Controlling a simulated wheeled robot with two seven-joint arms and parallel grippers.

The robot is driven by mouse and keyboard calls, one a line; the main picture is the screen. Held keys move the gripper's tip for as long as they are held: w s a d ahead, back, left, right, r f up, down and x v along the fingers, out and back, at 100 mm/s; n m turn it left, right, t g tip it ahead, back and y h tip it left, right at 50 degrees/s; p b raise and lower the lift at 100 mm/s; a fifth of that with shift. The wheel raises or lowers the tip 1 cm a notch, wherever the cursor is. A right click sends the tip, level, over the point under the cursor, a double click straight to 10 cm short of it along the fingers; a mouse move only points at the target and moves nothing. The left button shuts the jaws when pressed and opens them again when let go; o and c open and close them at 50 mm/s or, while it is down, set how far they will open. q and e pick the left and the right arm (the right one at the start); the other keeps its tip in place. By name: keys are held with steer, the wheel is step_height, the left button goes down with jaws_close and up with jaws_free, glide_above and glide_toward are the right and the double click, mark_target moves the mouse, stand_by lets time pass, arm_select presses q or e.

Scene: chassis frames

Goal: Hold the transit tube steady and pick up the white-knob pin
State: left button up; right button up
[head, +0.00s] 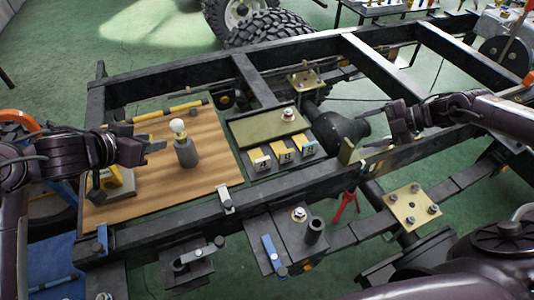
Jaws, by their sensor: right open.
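A white-knob pin (178,127) stands upright in a short grey tube (187,155), which I take to be the transit tube, on a wooden board (215,165). Only the knob and a bit of neck show above the tube. My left gripper (160,146) is just left of the tube, apparently not touching it; its finger gap is not clear. My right gripper (391,122) is open and empty, well to the right over the frame, beside a dark bell-shaped housing (343,130).
A green plate (268,133) and numbered yellow and blue blocks (283,155) lie right of the board. A yellow-black bar (170,112) lies behind the tube. Dark frame rails (180,227) border the board. A red-handled tool (345,205) is near the front.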

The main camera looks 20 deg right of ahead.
steer(key=w+a+r+n+t+h, duration=0.1)
steer(key=w+a+r+n+t, duration=0.45)
steer(key=w+a+r, duration=0.4)
steer(key=w+a+r+n+t, duration=0.4)
steer(key=w+a+r+n, duration=0.3)
steer(key=w+r, duration=0.5)
steer(key=n+g+h, duration=0.1)
steer(key=n+g, duration=0.4)
steer(key=n, duration=0.2)
glide_toward(193, 158)
steer(key=shift+m+t, duration=0.25)
steer(key=x, duration=0.5)
steer(key=shift+s, duration=0.1)
steer(key=shift+a+f, duration=0.2)
steer(key=shift+a, duration=0.05)
steer(key=shift+h, duration=0.3)
steer(key=shift+x, duration=3.65)
